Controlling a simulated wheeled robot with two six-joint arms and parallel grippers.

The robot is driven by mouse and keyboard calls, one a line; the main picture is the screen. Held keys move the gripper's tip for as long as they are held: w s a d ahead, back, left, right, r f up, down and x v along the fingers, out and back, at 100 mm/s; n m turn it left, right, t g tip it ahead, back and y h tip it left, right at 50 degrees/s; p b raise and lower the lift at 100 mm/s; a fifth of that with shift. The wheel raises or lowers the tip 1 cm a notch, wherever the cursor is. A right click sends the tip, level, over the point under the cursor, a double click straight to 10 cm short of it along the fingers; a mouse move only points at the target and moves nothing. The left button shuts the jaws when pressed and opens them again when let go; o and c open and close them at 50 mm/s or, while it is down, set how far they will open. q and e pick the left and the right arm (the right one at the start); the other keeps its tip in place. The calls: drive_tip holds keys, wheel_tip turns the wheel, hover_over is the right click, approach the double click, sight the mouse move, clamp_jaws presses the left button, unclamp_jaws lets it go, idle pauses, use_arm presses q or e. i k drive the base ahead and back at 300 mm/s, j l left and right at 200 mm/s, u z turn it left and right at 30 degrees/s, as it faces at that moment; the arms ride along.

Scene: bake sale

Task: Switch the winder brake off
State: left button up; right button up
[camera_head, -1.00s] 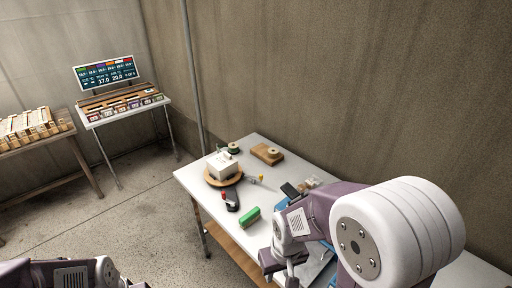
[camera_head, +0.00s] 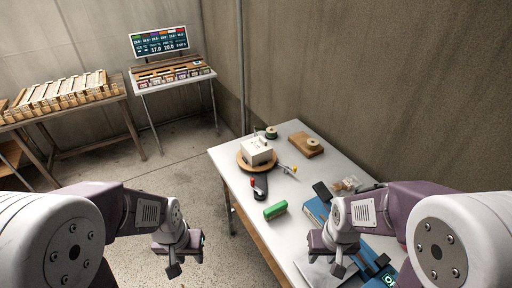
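On the white table (camera_head: 228,159), a white box (camera_head: 257,150) stands on a round wooden disc (camera_head: 244,166); this looks like the winder. In front of it lies a small black part with a red tip (camera_head: 259,188), possibly the brake lever. Its on or off setting is too small to read. My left gripper (camera_head: 174,264) is in front of the table's left edge, apart from these things. My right gripper (camera_head: 337,264) is over the near part of the table, apart from the winder. Neither visibly holds anything; the finger gaps are unclear.
A green block (camera_head: 275,210) and a blue device (camera_head: 315,211) lie between the winder and my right gripper. A display screen (camera_head: 159,42) and a rack of wooden pieces (camera_head: 62,92) stand far left.

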sight(287, 170)
drive_tip(key=i+j+z, duration=0.3)
drive_tip(key=i+j, duration=0.9)
